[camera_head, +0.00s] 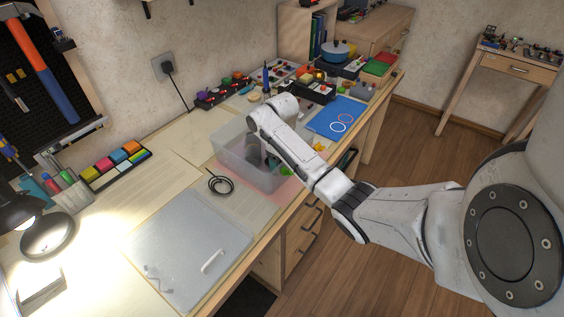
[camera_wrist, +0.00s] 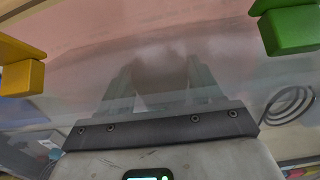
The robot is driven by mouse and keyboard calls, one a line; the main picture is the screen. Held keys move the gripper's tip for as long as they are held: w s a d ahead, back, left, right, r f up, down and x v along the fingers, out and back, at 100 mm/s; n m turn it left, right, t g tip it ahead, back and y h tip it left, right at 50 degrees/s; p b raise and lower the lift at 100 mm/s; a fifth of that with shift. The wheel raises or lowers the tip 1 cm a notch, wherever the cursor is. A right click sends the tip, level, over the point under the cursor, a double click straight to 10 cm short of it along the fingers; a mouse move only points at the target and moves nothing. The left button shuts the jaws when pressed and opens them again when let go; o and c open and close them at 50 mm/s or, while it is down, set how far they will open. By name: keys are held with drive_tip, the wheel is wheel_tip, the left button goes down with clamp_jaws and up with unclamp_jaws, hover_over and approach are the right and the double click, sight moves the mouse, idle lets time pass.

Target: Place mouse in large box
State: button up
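The large box (camera_head: 230,151) is a clear, see-through bin on the desk. My arm reaches over it in the camera_head view, and my gripper (camera_head: 264,158) is low inside it, seen dimly through the wall. In the camera_wrist view my gripper (camera_wrist: 160,82) shows hazily, with its two fingers part-way apart. A rounded grey shape, which looks like the mouse (camera_wrist: 160,75), fills the gap between them. The haze hides its detail and whether it touches the bottom.
A yellow block (camera_wrist: 20,75) and a green block (camera_wrist: 290,30) are close by the box. A coiled black cable (camera_head: 221,184) lies left of it. A grey board (camera_head: 188,245) covers the near desk.

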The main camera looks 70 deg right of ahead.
drive_tip(key=o, duration=0.5)
drive_tip(key=shift+c, duration=0.2)
drive_tip(key=shift+r, duration=0.1)
wheel_tip(320, 180, up, 12)
drive_tip(key=p, duration=0.3)
drive_tip(key=shift+p, duration=0.3)
